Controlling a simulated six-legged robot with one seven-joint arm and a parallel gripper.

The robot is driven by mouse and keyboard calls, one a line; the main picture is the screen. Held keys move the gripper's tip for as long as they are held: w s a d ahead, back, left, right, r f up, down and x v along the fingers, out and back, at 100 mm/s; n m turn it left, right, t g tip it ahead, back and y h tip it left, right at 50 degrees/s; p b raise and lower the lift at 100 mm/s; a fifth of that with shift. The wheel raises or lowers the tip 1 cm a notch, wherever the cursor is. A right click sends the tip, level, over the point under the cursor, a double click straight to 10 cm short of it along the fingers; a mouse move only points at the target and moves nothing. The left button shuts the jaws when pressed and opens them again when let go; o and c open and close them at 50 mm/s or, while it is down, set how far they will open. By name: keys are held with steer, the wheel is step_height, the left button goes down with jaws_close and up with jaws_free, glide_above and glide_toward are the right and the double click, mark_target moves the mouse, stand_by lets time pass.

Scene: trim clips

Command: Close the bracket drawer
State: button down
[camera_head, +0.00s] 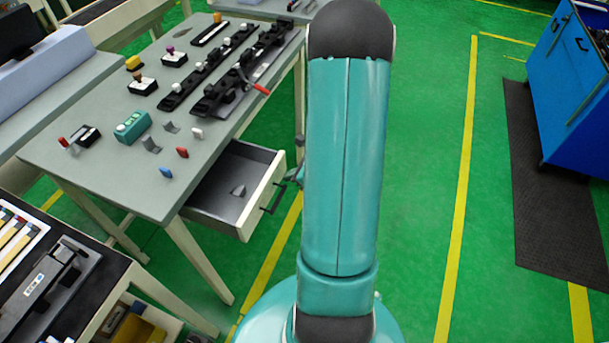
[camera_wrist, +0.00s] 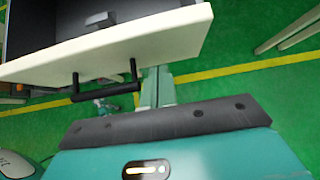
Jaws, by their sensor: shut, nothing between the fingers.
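The bracket drawer (camera_head: 228,192) stands pulled out from under the grey workbench, with a pale front and a black bar handle (camera_head: 273,197). A small grey bracket (camera_head: 238,191) lies inside it. In the wrist view the drawer front (camera_wrist: 150,38) crosses the top, with its handle (camera_wrist: 105,92) left of centre. My gripper (camera_wrist: 157,82) is shut and empty, just right of the handle at the front's lower edge. I cannot tell whether it touches the front. In the head view my arm hides most of the gripper.
The workbench (camera_head: 100,165) carries clips, button boxes and black fixture rails (camera_head: 225,75). A second bench (camera_head: 95,290) with a black device stands at lower left. A blue cabinet (camera_head: 570,90) and dark mat (camera_head: 545,190) are at right. Green floor between is clear.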

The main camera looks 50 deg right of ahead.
steer(key=shift+w+a, duration=0.2)
steer(key=shift+w, duration=0.45)
